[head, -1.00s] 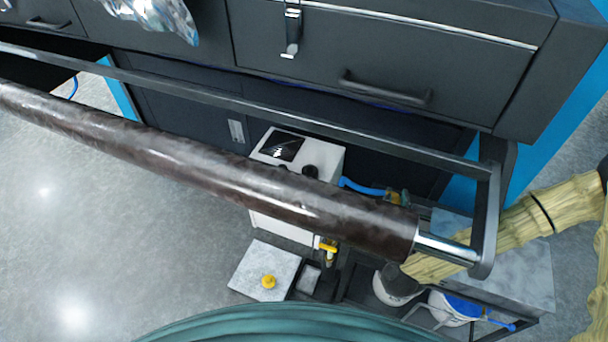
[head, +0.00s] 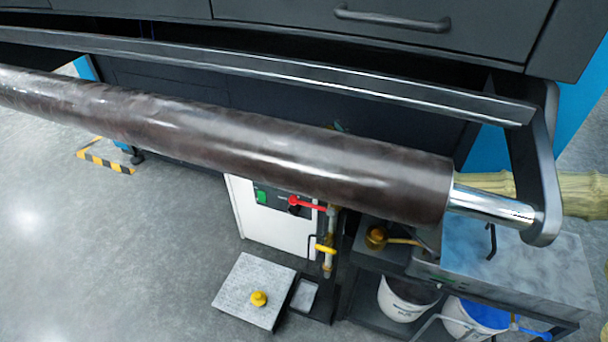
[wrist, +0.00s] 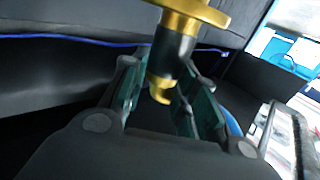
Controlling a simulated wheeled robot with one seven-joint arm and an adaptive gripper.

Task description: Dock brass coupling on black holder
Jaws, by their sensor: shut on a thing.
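In the wrist view, my gripper (wrist: 165,85) has its green-padded fingers around the lower part of a brass coupling (wrist: 190,14) with a wide brass flange, a dark middle sleeve and a brass lower end. The coupling stands up past the fingertips, slightly tilted. In the head view my gripper is hidden, apparently behind the large roll. A brass fitting (head: 376,237) shows on a dark stand there; I cannot tell whether it is the same kind of part. I cannot surely pick out the black holder; a small black tray (head: 306,296) lies beside a grey plate.
A long dark brown roll (head: 230,140) on a bright steel shaft crosses the head view, below a dark rail (head: 280,70). Below are a white box (head: 268,222), a yellow-handled valve (head: 325,248), the grey plate (head: 238,285) and white buckets (head: 405,298). Open floor lies left.

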